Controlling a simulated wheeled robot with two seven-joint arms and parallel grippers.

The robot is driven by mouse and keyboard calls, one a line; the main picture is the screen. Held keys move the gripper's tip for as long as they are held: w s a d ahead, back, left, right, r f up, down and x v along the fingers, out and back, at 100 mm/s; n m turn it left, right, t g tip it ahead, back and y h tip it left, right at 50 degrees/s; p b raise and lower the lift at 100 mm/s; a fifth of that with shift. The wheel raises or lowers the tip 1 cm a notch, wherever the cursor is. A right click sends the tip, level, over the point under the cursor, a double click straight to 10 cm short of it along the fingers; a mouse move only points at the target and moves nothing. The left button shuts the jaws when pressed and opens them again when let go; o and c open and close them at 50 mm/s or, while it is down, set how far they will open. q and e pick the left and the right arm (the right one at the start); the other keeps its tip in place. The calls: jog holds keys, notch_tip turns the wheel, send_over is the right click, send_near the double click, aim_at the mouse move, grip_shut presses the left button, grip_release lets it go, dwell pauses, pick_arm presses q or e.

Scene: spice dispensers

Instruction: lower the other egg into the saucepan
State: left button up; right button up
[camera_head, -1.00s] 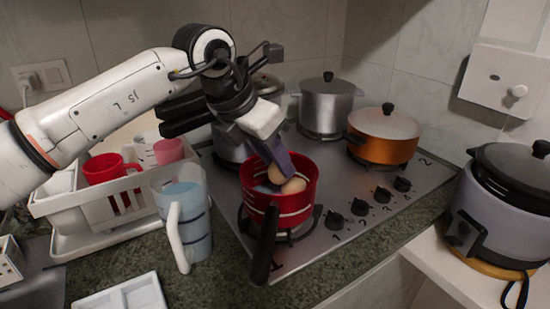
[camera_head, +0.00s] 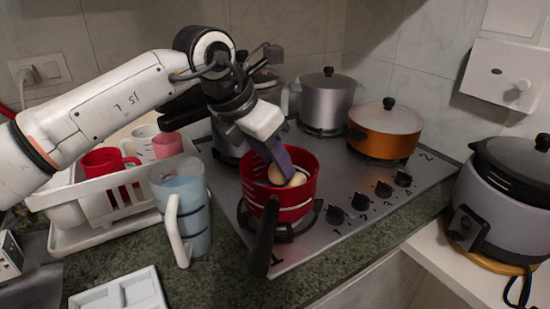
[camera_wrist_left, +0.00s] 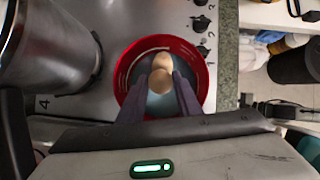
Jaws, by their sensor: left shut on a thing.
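The red saucepan (camera_head: 293,207) stands on the front burner with its black handle toward the front. My left gripper (camera_head: 275,170) reaches down into it from the upper left. It is shut on a brown egg (camera_head: 278,175), which is below the rim, inside the pan. In the left wrist view that egg (camera_wrist_left: 160,82) sits between the two dark fingers. A second egg (camera_head: 297,179) is in the pan right beside it, and also shows in the left wrist view (camera_wrist_left: 163,61). I cannot tell whether the held egg touches the bottom. My right gripper is not in view.
A steel pot (camera_head: 327,101) and an orange pot (camera_head: 385,131) stand behind on the stove (camera_head: 345,175). A blue-grey pitcher (camera_head: 195,236) and a white dish rack (camera_head: 75,231) with cups are at left. A rice cooker (camera_head: 500,205) is at right.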

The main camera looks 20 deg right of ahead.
pick_arm(q)
jog(key=shift+f+b, duration=0.3)
jog(key=shift+f, duration=0.2)
jog(key=o, duration=1.1)
